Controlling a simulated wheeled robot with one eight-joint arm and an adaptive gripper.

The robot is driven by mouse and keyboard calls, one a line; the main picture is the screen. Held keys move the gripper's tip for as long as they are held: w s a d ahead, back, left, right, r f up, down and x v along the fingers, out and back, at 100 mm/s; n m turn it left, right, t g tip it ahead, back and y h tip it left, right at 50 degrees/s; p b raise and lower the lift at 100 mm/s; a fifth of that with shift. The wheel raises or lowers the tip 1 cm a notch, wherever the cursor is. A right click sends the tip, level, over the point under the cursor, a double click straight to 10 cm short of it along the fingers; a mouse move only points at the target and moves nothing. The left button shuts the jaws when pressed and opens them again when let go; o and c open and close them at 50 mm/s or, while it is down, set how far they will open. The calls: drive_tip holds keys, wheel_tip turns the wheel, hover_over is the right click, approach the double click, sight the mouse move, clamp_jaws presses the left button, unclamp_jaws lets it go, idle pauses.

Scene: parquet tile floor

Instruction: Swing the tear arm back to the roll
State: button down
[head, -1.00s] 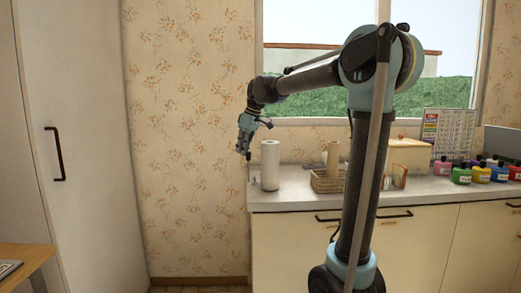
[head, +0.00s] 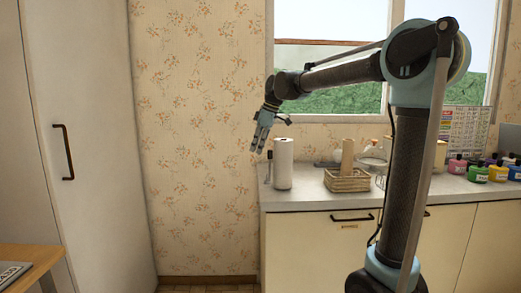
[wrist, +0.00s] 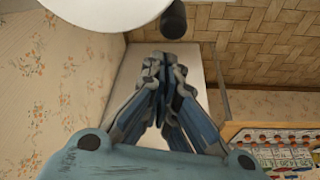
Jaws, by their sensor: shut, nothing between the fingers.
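The white paper roll (head: 283,163) stands upright at the left end of the counter. A thin upright tear arm (head: 267,169) with a dark top stands just left of it, with a small gap between them. In the wrist view a large white round shape, seemingly the roll (wrist: 95,10), fills the top left; a dark rounded tip, seemingly the tear arm's top (wrist: 173,19), shows beside it, beyond my fingertips. My gripper (head: 257,151) is shut and empty, up and left of the roll. Its closed fingers (wrist: 163,68) show no clear contact with the tear arm.
A wicker basket (head: 348,180) with a tan roll stands right of the paper roll on the white counter (head: 305,201). Colourful bottles (head: 478,174) stand farther right. The wallpapered wall (head: 200,150) is behind. Left of the counter is open space before a white cabinet (head: 95,130).

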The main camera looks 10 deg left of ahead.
wheel_tip(320, 180, up, 9)
drive_tip(key=shift+d+r, duration=0.2)
drive_tip(key=shift+d, duration=0.05)
idle(0.3)
drive_tip(key=s+d+f+m+t+h, duration=0.1)
drive_tip(key=s+d+f+m, duration=0.45)
drive_tip(key=d, duration=0.55)
drive_tip(key=s+d+f+m+h, duration=0.1)
drive_tip(key=s+d+f+m, duration=0.2)
drive_tip(key=s+d+f, duration=0.55)
drive_tip(key=s+d+f+m, duration=0.2)
drive_tip(key=s+d+f, duration=0.2)
drive_tip(key=f, duration=0.3)
drive_tip(key=s+d+f+m+h, duration=0.1)
drive_tip(key=s+d+f+m, duration=0.2)
drive_tip(key=s+d+f, duration=0.2)
drive_tip(key=s+d+f+m+t, duration=0.1)
drive_tip(key=s+d+f+m, duration=0.2)
drive_tip(key=d+f, duration=0.4)
wheel_tip(320, 180, down, 4)
drive_tip(key=shift+s+d+f+h, duration=0.2)
drive_tip(key=shift+s+d+h, duration=0.2)
drive_tip(key=shift+s, duration=0.35)
drive_tip(key=shift+m, duration=0.25)
